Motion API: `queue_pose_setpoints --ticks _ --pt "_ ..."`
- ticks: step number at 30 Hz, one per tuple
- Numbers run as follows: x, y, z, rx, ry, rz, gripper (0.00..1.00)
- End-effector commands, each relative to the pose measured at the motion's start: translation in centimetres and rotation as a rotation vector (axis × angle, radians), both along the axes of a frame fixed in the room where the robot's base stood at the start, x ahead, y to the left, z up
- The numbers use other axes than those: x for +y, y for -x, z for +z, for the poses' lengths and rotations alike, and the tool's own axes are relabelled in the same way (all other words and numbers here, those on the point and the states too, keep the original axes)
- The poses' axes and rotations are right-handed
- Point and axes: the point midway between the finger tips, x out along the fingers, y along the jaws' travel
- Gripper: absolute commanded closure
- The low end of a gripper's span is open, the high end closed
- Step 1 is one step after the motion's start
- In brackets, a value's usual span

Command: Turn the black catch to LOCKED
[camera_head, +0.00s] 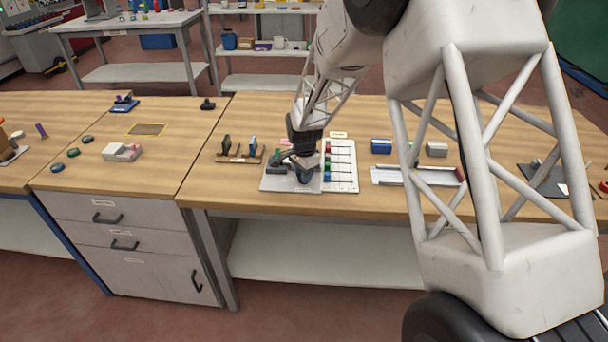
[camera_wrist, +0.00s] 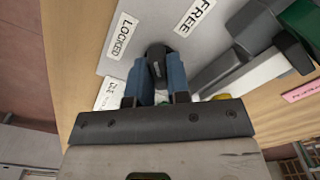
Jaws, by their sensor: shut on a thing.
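The black catch (camera_wrist: 157,62) is between the two blue fingers of my gripper (camera_wrist: 157,82) in the wrist view. My gripper is shut on it. The catch's visible end lies between the LOCKED label (camera_wrist: 122,36) on the left and the FREE label (camera_wrist: 195,17) on the right. The rest of the catch is hidden by the fingers. In the head view my gripper (camera_head: 304,172) is down at the grey plate (camera_head: 276,183) on the bench, and it hides the catch there.
In the wrist view a grey bar and dark block (camera_wrist: 240,70) sit close right of the fingers. In the head view a white board with coloured pieces (camera_head: 341,184) adjoins the plate on the right. A wooden rack (camera_head: 238,160) stands to the left.

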Motion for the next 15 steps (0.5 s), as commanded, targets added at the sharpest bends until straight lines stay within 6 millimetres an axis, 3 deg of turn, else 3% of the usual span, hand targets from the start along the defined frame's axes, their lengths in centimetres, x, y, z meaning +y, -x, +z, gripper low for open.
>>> queue_pose_setpoints --ticks 15 --pt "0.02 0.02 0.05 0.0 0.0 0.393 1.0"
